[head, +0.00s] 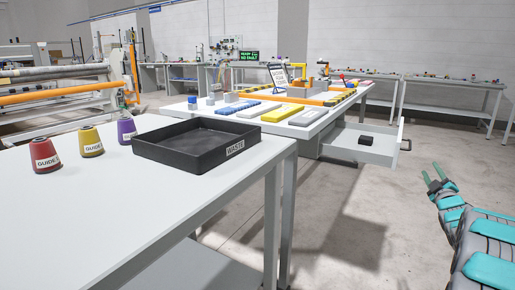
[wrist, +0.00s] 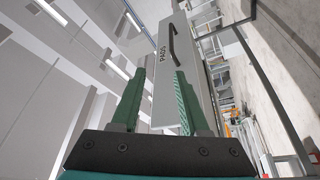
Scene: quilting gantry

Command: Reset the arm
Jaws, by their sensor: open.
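My gripper (head: 432,174) is at the right side of the head view, held out over the bare floor, apart from the tables. Its two green fingers are spread with nothing between them. In the wrist view the gripper (wrist: 158,90) shows both fingers open. My arm, grey with teal covers, comes in from the lower right of the head view.
A near white table (head: 130,215) carries a black WASTE tray (head: 190,160) and red (head: 43,155), yellow (head: 91,141) and purple (head: 126,130) GUIDE cones. A further table has an open drawer (head: 350,142) holding a dark object. The floor (head: 370,225) between is clear.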

